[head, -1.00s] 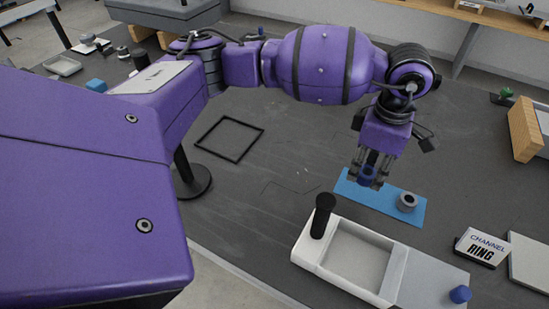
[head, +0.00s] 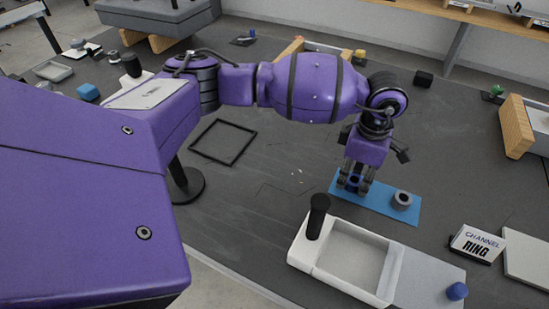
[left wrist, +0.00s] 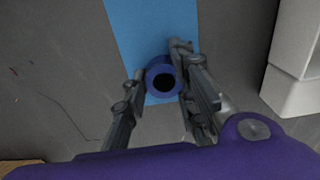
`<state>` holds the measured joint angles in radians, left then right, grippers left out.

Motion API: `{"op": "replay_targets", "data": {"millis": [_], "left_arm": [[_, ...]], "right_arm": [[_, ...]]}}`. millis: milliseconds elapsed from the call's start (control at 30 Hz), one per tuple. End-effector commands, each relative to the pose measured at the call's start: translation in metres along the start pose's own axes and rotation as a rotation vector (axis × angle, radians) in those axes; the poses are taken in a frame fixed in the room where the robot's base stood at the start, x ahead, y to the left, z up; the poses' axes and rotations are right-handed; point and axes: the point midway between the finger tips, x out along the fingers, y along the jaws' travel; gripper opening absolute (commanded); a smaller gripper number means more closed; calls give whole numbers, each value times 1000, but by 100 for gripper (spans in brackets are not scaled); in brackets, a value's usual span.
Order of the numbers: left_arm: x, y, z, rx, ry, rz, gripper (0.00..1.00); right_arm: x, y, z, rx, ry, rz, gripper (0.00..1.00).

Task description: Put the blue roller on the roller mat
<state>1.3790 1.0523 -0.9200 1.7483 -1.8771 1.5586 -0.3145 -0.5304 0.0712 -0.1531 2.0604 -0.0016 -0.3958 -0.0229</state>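The blue roller (head: 353,181) is a short hollow cylinder between the fingers of my left gripper (head: 355,186), low over the left end of the blue roller mat (head: 378,203). In the left wrist view the roller (left wrist: 163,80) shows end-on, with a finger close on each side and the mat (left wrist: 140,25) behind it. The gripper (left wrist: 160,85) looks shut on it. Whether the roller's underside touches the mat is hidden. My right gripper is in neither view.
A grey roller (head: 402,200) stands on the mat's right part. A white tray (head: 297,252) with a black handle is in front of the mat. A "CHANNEL RING" sign (head: 477,244) stands to the right. A black square frame (head: 224,142) lies left on the dark table.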

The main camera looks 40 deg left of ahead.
Motion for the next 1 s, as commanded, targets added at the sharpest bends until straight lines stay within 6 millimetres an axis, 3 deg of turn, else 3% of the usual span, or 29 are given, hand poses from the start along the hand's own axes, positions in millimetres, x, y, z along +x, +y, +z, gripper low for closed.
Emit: {"op": "replay_targets", "data": {"millis": [33, 100, 400, 533, 1000], "left_arm": [[0, 0, 0, 0, 0, 1, 34], [-1, 0, 0, 0, 0, 1, 43], [-2, 1, 1, 0, -1, 2, 43], [-12, 2, 2, 1, -3, 5, 43], [-104, 1, 1, 1, -3, 5, 43]], "right_arm": [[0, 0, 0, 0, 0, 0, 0], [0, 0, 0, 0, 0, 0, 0], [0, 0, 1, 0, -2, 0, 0], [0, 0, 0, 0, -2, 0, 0], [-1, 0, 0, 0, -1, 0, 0]]}}
